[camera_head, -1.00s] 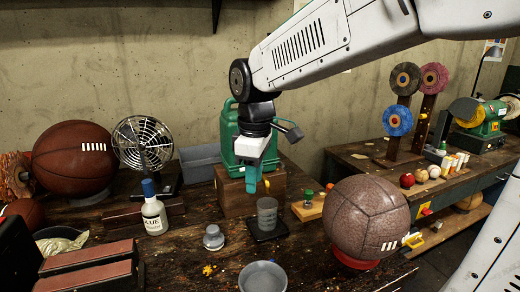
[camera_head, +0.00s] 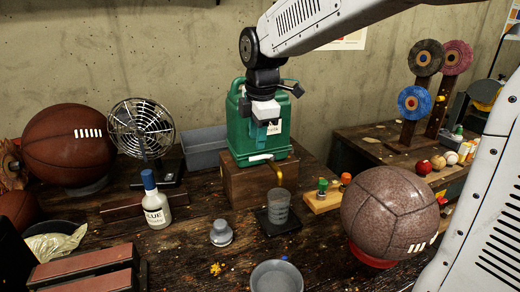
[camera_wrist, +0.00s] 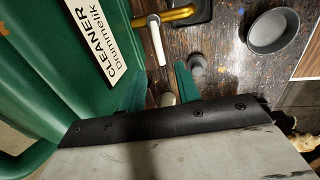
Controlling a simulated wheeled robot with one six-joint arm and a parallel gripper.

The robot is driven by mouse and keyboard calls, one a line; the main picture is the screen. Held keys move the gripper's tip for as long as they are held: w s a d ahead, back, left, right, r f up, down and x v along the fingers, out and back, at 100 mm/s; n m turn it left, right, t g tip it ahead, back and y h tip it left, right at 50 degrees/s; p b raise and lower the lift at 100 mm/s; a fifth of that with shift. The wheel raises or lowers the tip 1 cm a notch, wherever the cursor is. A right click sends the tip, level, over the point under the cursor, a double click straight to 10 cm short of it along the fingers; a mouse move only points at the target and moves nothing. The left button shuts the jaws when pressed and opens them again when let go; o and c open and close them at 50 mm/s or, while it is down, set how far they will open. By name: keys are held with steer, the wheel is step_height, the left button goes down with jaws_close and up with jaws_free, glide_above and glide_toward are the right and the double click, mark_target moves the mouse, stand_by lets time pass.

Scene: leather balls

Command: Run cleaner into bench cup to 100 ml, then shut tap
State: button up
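The green cleaner can (camera_head: 243,140) stands on a wooden block. Its brass tap (camera_head: 277,174) points down over the cup, with a white lever (camera_head: 260,157) lying sideways to the left. In the wrist view the lever (camera_wrist: 155,40) is beyond my fingers. The clear measuring cup (camera_head: 278,205) stands upright on a black pad (camera_head: 266,226) under the spout. I cannot tell its liquid level or any stream. My gripper (camera_head: 263,124) hangs before the can, above the lever. In the wrist view its green fingers (camera_wrist: 160,86) are apart, not touching the lever.
A glue bottle (camera_head: 155,203), a grey knobbed weight (camera_head: 221,233) and a grey bowl (camera_head: 276,277) stand nearby. A small wooden stand (camera_head: 322,203) and a brown ball (camera_head: 390,215) are right of the cup. A grey bin (camera_head: 203,146) is behind left.

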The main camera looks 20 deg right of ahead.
mark_target(257, 159)
steer(key=f, duration=0.3)
steer(key=w+f, duration=0.1)
steer(key=f, duration=0.1)
